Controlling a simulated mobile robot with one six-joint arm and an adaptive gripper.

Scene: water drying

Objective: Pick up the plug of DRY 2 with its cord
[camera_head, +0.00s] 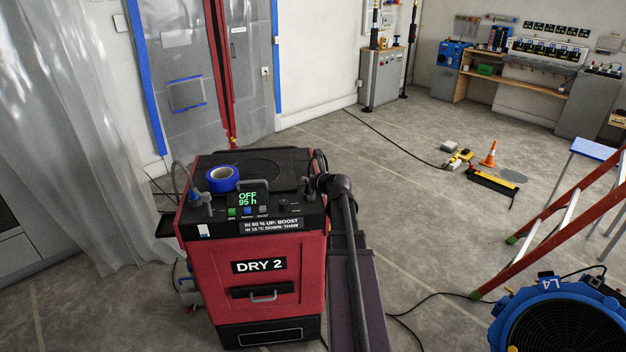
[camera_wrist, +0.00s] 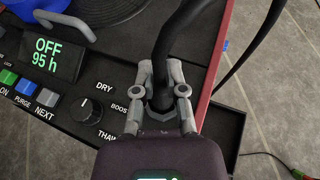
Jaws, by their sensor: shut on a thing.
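The red DRY 2 machine (camera_head: 262,285) stands in front of me, its display reading OFF and 95 h. In the wrist view, my gripper (camera_wrist: 163,85) is shut on the dark plug (camera_wrist: 160,98) at the right edge of the control panel, beside the knob (camera_wrist: 91,109). A thick black cord (camera_wrist: 187,25) runs up from between the fingers. The plug's lower end is hidden by the fingers and wrist. In the head view, black cord (camera_head: 319,160) shows at the machine's top right, next to my dark wrist; the fingertips are not clear there.
Blue tape (camera_head: 221,178) lies on the machine's top. A thin black cable (camera_head: 440,296) runs over the floor to the right. A blue fan (camera_head: 545,310) and red ladder (camera_head: 560,215) stand at right. A plastic curtain (camera_head: 75,130) hangs at left. The middle floor is mostly clear.

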